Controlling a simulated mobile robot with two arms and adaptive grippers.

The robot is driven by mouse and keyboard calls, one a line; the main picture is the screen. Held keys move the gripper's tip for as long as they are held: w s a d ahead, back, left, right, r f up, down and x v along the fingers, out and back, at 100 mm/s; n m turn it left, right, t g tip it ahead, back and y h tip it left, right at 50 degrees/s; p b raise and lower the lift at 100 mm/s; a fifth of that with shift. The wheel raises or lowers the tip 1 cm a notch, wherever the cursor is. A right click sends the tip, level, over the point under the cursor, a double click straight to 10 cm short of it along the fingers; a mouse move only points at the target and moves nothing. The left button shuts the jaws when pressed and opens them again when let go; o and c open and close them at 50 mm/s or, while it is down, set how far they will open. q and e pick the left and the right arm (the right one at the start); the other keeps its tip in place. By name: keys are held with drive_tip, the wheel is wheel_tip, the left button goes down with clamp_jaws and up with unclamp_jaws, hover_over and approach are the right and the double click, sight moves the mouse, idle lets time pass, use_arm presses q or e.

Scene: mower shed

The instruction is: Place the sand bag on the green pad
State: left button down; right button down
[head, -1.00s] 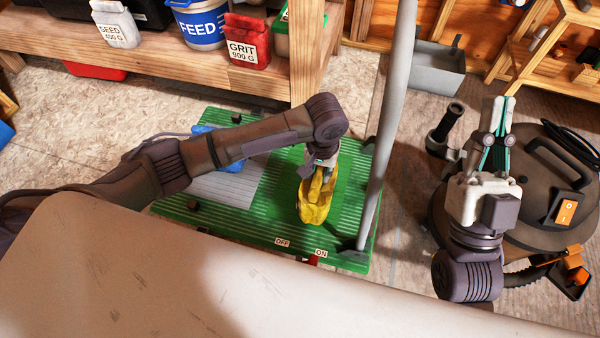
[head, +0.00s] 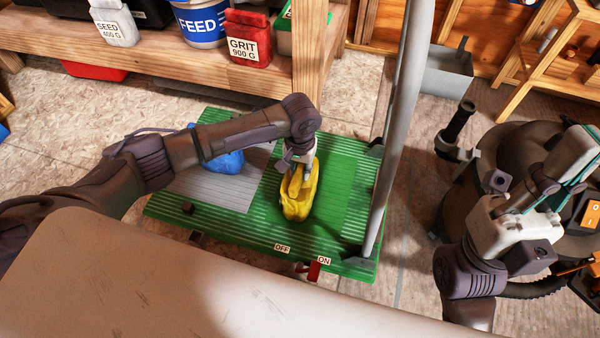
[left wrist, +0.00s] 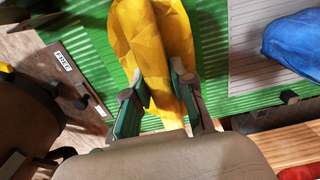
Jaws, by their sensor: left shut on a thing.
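A yellow bag (head: 299,203), which I take as the sand bag, is in my left gripper (head: 298,168). In the left wrist view the bag (left wrist: 150,35) sits between the two fingers of the gripper (left wrist: 160,92), pinched at its near end.
A blue bag (head: 226,160) lies on a grey pad (head: 215,190) at the board's left. A grey post (head: 394,140) rises at the board's right edge. A red switch (head: 314,271) with OFF and ON labels is in front. A shelf (head: 150,60) stands behind.

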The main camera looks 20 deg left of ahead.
use_arm(q)
drive_tip(key=shift+f, duration=0.1)
drive_tip(key=c, duration=1)
unclamp_jaws()
drive_tip(key=shift+o, duration=0.2)
